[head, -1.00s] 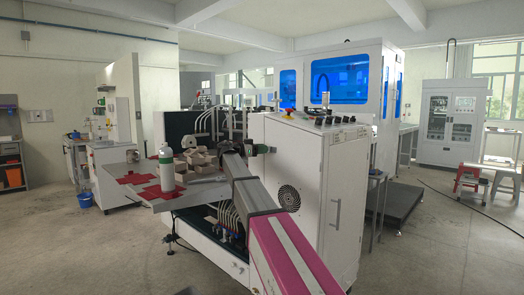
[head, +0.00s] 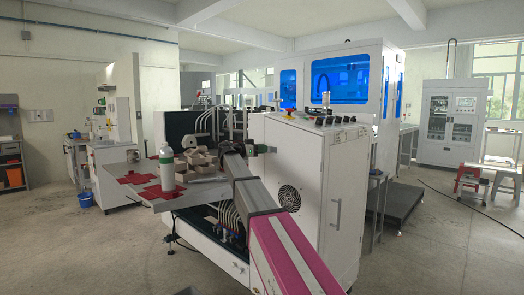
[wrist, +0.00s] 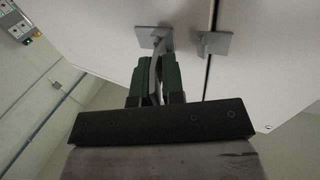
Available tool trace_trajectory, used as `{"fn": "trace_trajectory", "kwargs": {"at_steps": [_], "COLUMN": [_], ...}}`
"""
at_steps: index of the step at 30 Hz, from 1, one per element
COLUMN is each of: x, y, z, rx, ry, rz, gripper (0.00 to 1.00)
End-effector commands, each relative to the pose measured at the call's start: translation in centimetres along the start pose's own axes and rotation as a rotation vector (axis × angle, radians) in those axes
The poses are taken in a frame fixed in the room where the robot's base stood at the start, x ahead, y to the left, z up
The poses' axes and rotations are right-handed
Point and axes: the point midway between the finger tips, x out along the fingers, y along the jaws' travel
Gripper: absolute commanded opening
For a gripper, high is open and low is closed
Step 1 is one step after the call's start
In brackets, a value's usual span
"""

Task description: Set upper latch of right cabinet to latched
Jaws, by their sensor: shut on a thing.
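In the wrist view, the grey latch (wrist: 148,35) sits on a white door panel, left of a dark vertical door gap. Its lever runs down from its plate between the green fingers of my gripper (wrist: 156,68), which are shut on it. The lever looks slightly tilted and stays left of the gap. A grey catch (wrist: 213,43) is fixed on the panel to the right of the gap, apart from the lever. In the head view, my gripper (head: 263,149) is at the white cabinet (head: 310,170), near its upper left; the latch is too small or hidden to make out there.
A table (head: 150,199) with a white bottle (head: 167,168) and brown box parts (head: 200,163) stands left of my arm. Several knobs line the cabinet's top. A door handle (head: 337,212) sticks out on its right side.

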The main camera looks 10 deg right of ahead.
Motion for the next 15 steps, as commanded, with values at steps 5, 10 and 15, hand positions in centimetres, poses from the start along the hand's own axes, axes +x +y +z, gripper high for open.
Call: {"fn": "trace_trajectory", "kwargs": {"at_steps": [5,10,15], "x": [0.2,0.3,0.6], "y": [0.9,1.4,2.2], "z": [0.1,0.2,0.3], "rx": [-0.001,-0.002,-0.001], "ry": [-0.002,-0.001,-0.001], "rz": [-0.021,-0.092,-0.223], "gripper": [0.00,0.00,0.00]}}
